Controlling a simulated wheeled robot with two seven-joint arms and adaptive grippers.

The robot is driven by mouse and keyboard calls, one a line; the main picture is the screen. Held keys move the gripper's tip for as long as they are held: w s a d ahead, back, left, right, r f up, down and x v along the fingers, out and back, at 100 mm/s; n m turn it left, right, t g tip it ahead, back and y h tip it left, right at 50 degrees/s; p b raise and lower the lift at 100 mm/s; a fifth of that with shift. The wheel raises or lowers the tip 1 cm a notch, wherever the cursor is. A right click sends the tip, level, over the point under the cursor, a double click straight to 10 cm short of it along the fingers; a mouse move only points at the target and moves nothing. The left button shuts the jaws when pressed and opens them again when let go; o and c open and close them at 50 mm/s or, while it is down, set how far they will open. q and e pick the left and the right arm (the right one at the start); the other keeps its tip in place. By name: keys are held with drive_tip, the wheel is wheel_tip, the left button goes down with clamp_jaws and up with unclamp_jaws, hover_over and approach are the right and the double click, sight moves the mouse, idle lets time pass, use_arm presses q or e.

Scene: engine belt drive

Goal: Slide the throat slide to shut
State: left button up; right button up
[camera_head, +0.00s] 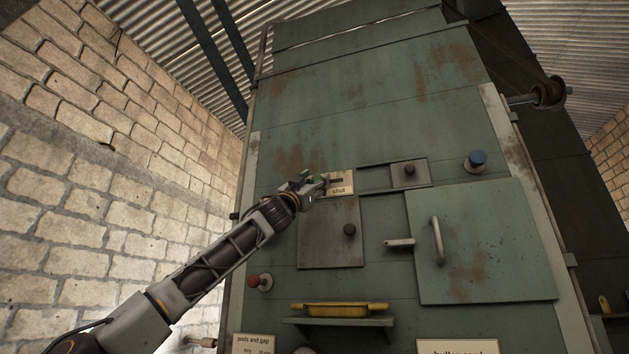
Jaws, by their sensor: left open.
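The throat slide appears to be the small grey plate with a dark knob (409,170), at the right end of a short horizontal track on the green machine front. A label reading "shut" (340,189) is left of this track. My left gripper (318,183) is open, in front of the label's left edge and apart from the small plate, which is to its right. Its fingers look empty. Whether it touches the panel I cannot tell. My right gripper is out of view.
Below the label is a larger grey plate (325,248) with a dark knob. A hinged door (482,250) with a handle is on the right. A red knob (260,282), a blue knob (475,160) and a shelf with a yellow tray (345,309) stick out.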

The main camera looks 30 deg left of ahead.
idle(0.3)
use_arm(q)
clamp_jaws()
drive_tip(key=shift+d, duration=0.2)
drive_tip(key=shift+w+d, duration=0.25)
drive_tip(key=shift+d, duration=0.7)
drive_tip(key=shift+w+d, duration=0.2)
drive_tip(key=shift+d, duration=0.8)
drive_tip(key=shift+w+d, duration=0.25)
drive_tip(key=shift+d, duration=0.7)
drive_tip(key=shift+c, duration=1.5)
unclamp_jaws()
drive_tip(key=o, duration=0.3)
drive_tip(key=shift+w+d, duration=0.1)
drive_tip(key=shift+d, duration=0.05)
